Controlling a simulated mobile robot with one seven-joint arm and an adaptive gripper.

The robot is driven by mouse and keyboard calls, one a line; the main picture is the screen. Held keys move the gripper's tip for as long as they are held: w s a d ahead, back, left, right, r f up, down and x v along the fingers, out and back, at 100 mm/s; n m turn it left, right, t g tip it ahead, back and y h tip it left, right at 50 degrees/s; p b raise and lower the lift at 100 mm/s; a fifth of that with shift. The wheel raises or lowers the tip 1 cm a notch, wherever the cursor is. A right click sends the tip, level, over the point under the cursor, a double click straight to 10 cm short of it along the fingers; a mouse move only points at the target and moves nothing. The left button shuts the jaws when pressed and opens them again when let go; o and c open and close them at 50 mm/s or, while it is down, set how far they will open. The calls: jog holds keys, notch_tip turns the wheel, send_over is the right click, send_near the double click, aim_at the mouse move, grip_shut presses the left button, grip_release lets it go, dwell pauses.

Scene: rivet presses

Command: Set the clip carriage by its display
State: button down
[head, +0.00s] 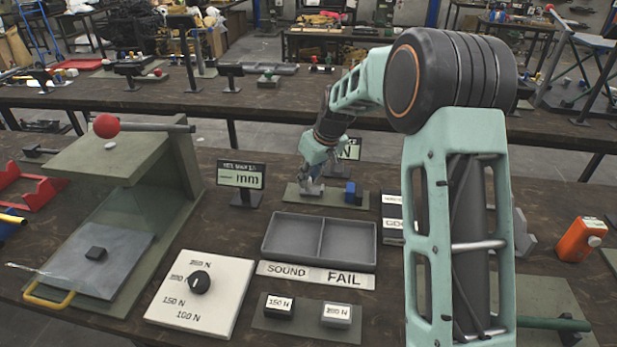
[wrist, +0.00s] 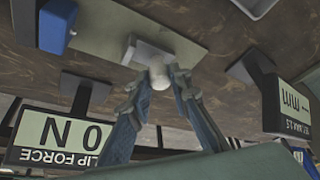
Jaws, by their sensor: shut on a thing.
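The clip carriage, a small grey block (wrist: 146,50) with a pale rounded knob (wrist: 157,80), sits on a green base plate (head: 334,203). A blue block (head: 350,192) stands at the plate's right in the head view. My gripper (wrist: 160,88) is shut on the knob, one finger on each side. In the head view my gripper (head: 311,178) partly hides the carriage. The mm display (head: 241,177) stands left of the plate and shows dashes before "mm". The clip force display (wrist: 60,138) reads "0 N" upside down in the wrist view; my arm partly hides it in the head view.
A two-part grey tray (head: 320,218) lies in front of the plate, with a SOUND/FAIL strip. My arm hides part of the right side.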

jog(key=shift+s+d+b, duration=0.15)
jog(key=shift+d, duration=0.6)
jog(key=shift+s+d+b, duration=0.15)
jog(key=shift+d, duration=0.55)
jog(key=c, duration=1.8)
grip_release()
jog(key=shift+a, duration=0.1)
jog(key=v, duration=1.2)
jog(key=shift+r, duration=0.1)
